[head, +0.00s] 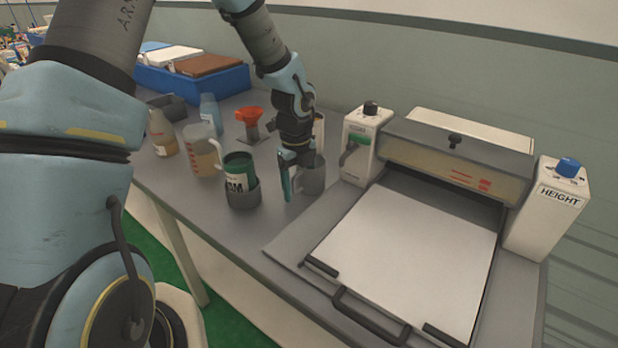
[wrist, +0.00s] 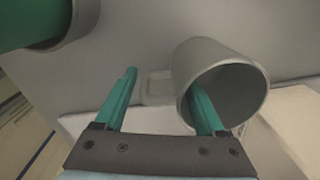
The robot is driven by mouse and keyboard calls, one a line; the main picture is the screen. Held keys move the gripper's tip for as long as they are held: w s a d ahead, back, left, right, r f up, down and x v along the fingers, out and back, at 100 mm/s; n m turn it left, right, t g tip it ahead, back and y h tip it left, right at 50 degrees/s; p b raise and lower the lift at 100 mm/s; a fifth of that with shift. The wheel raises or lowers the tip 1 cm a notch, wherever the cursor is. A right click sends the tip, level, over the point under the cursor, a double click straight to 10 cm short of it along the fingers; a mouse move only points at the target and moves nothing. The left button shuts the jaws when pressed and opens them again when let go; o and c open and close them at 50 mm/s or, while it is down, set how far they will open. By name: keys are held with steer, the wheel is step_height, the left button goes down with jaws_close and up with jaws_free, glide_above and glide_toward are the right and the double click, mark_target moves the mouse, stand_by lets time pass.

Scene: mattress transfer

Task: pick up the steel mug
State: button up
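The steel mug (head: 314,178) is a grey cylinder on the table, left of the white machine, partly hidden by my gripper in the head view. In the wrist view the mug (wrist: 218,62) shows its round open mouth. My gripper (wrist: 163,80) is open, with two teal fingers. The right finger reaches into the mug's mouth and the left finger is outside, so the mug's near wall lies between them. A gap shows between the left finger and the wall. The head view shows my gripper (head: 289,178) pointing down at the mug's left side.
A green can in a dark grey holder (head: 243,197) stands just left of the mug.

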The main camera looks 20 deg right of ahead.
jaws_close()
stand_by(0.3)
stand_by(0.4)
